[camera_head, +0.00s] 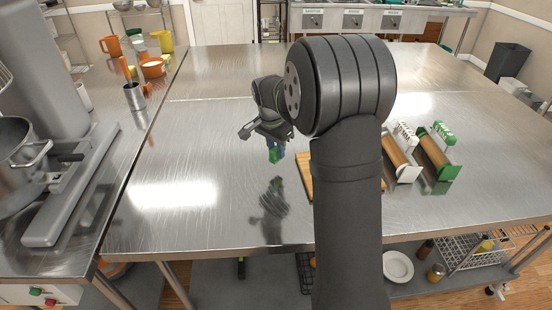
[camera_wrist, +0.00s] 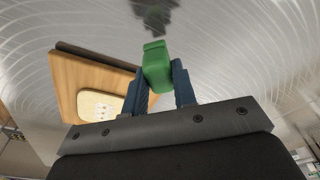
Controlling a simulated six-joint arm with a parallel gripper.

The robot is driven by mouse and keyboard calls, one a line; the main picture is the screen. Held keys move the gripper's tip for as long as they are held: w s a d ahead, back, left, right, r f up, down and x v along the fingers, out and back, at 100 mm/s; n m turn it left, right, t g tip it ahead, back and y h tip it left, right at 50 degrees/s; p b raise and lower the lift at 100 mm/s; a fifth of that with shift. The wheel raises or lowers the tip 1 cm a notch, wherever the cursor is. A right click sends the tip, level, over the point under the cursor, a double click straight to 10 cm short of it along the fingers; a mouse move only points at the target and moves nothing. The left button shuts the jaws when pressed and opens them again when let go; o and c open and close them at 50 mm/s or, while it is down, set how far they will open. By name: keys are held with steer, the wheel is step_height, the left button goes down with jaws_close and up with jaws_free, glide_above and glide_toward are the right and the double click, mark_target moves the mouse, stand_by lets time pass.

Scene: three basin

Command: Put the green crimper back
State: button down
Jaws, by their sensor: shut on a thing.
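My gripper (camera_head: 271,146) is shut on a small green object, which I take to be the green crimper (camera_head: 275,156). It hangs below the fingers, above the bare steel table (camera_head: 200,150), and its reflection shows beneath. In the wrist view the crimper (camera_wrist: 157,66) sits between the two dark blue fingertips (camera_wrist: 160,82). Only its block-like green end shows there; the rest is hidden.
A wooden board (camera_head: 304,178) lies right of my gripper, partly hidden by my arm; in the wrist view it bears a pale dotted piece (camera_wrist: 98,106). Farther right stand a white-ended roller (camera_head: 408,172) and a green-ended roller (camera_head: 443,170). A mixer (camera_head: 60,150) stands left.

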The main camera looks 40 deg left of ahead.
mark_target(276, 159)
steer(key=shift+f, duration=2)
steer(key=shift+f, duration=0.15)
steer(key=c, duration=1.2)
jaws_free()
steer(key=shift+o, duration=0.2)
steer(key=r, duration=0.4)
steer(key=s+r, duration=0.1)
steer(key=r, duration=0.7)
steer(key=shift+s+r, duration=0.1)
steer(key=shift+s, duration=0.3)
